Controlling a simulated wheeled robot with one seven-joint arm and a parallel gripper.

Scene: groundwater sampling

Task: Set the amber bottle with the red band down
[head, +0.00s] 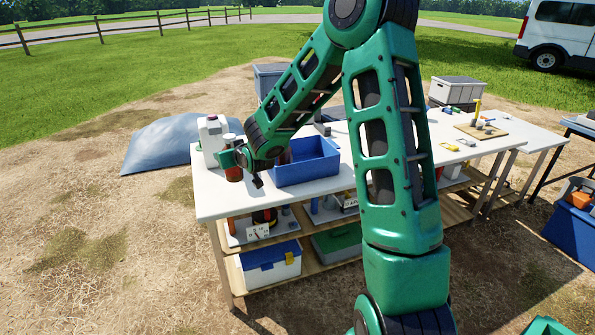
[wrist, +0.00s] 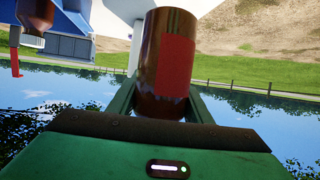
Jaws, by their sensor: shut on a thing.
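The amber bottle with the red band (head: 233,174) is in my gripper (head: 229,158) at the left end of the white table (head: 223,205), just right of the white jug (head: 211,138). The bottle looks upright with its pale cap up.
A blue bin (head: 305,170) stands right of the bottle. Another brown bottle with a white cap (wrist: 33,41) shows at the bin in the wrist view. The tabletop's front left corner is bare. A tan board (head: 481,129) lies far right.

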